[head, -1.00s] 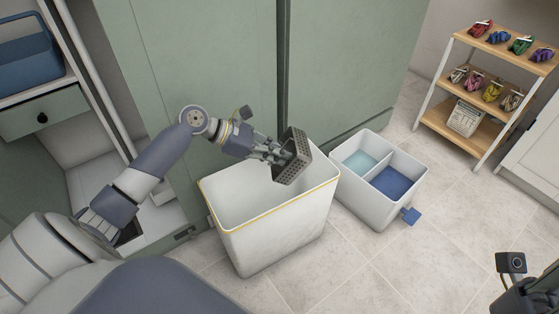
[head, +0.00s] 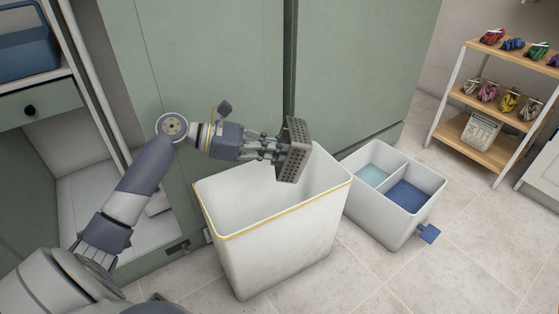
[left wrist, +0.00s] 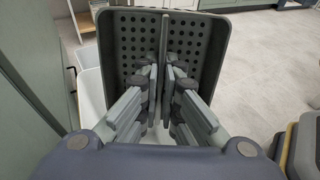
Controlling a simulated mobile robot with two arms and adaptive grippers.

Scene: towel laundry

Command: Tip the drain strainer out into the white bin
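The drain strainer (head: 296,152) is a dark grey perforated tray. It is tipped on its side over the open mouth of the white bin (head: 275,245), at the bin's back. My left gripper (head: 276,150) is shut on the strainer's central fin. In the left wrist view the fingers (left wrist: 160,82) pinch this fin from both sides, and the holed strainer (left wrist: 205,40) shows no loose contents. The bin's floor is hidden by its front wall. My right gripper is out of view.
A divided white container (head: 380,212) with teal and blue compartments stands close to the bin's right. A shelf rack (head: 487,150) with colored bundles stands far right. A green cabinet (head: 220,80) is behind. The floor at front right is clear.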

